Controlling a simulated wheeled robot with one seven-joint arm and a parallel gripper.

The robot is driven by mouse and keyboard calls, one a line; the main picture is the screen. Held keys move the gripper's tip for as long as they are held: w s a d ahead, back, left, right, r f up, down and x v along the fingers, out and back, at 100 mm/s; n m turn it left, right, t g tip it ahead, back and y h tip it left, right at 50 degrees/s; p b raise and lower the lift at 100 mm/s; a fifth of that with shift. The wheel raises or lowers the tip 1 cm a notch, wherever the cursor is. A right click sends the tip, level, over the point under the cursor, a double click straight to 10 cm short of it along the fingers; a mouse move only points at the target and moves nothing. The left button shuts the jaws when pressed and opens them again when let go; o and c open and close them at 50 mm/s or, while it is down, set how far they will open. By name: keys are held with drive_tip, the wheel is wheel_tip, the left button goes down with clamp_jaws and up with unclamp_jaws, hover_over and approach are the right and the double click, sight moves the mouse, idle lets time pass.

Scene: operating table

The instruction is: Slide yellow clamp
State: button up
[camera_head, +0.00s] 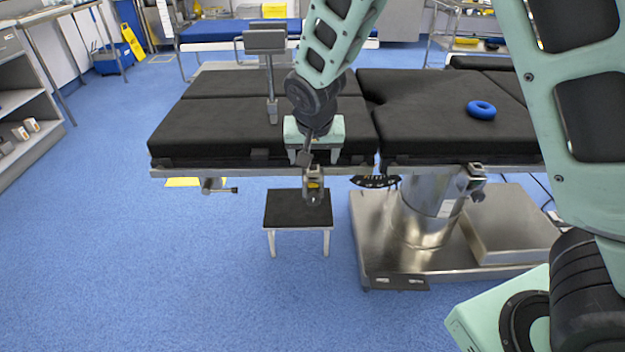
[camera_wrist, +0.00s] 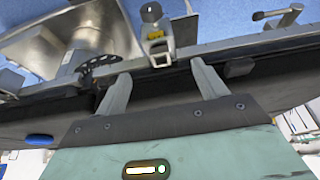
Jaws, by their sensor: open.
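The yellow clamp (camera_head: 314,184) is a grey metal clamp with a small yellow label, on the side rail of the near edge of the operating table (camera_head: 225,130). In the wrist view the clamp (camera_wrist: 155,36) stands just beyond my fingertips, roughly in line with the gap between them. My gripper (camera_head: 318,158) is at the table's near edge, right by the clamp in the head view. In the wrist view its two fingers (camera_wrist: 161,75) are spread apart with nothing between them. The part of the clamp behind the rail is partly hidden.
The metal side rail (camera_wrist: 220,45) runs along the table edge. Other rail fittings sit to the left (camera_head: 215,187) and right (camera_head: 473,180). A small black-topped stool (camera_head: 285,212) stands below the clamp. Open floor lies in front.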

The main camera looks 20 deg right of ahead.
sight(313, 178)
drive_tip(key=b+x, duration=0.1)
drive_tip(key=x, duration=1)
drive_tip(key=shift+w+f, duration=0.1)
drive_tip(key=shift+f, duration=0.05)
drive_tip(key=c, duration=1.4)
drive_tip(key=s+d, duration=0.1)
drive_tip(key=d, duration=0.3)
drive_tip(key=s+d, duration=0.1)
drive_tip(key=d, duration=0.3)
drive_tip(key=s+d, duration=0.2)
drive_tip(key=d, duration=0.2)
drive_tip(key=shift+s+d+p, duration=0.1)
drive_tip(key=shift+d+p, duration=0.25)
drive_tip(key=shift+d, duration=0.05)
drive_tip(key=o, duration=1.4)
drive_tip(key=shift+d, duration=0.1)
